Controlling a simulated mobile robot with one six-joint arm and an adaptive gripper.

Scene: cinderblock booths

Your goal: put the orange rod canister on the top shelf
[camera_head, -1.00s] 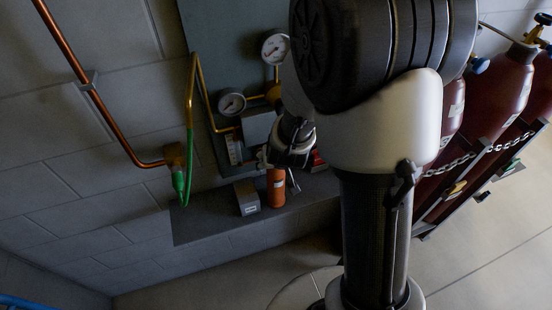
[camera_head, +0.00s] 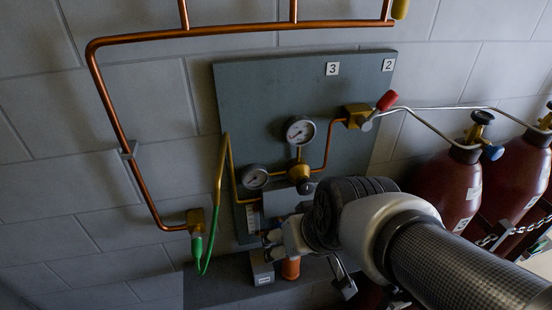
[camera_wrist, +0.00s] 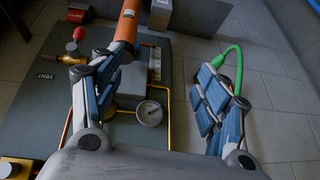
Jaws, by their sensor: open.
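The orange rod canister (camera_head: 291,269) stands on a dark grey ledge (camera_head: 222,289) under the wall panel, beside a small grey box with a white label (camera_head: 262,268). My gripper (camera_head: 271,244) is just above and beside the canister, over the box. In the wrist view the gripper (camera_wrist: 165,65) is open with nothing between its fingers. The canister (camera_wrist: 128,22) shows there at the top, close to the left finger, which hides part of it. I cannot tell whether they touch. No separate upper shelf can be made out.
The grey panel (camera_head: 270,100) carries two gauges (camera_head: 300,130) and copper pipe close behind my gripper. A green hose (camera_head: 197,248) hangs at left. A silver padlock-like thing (camera_head: 345,285) is right of the canister. Dark red cylinders (camera_head: 445,190) stand at right.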

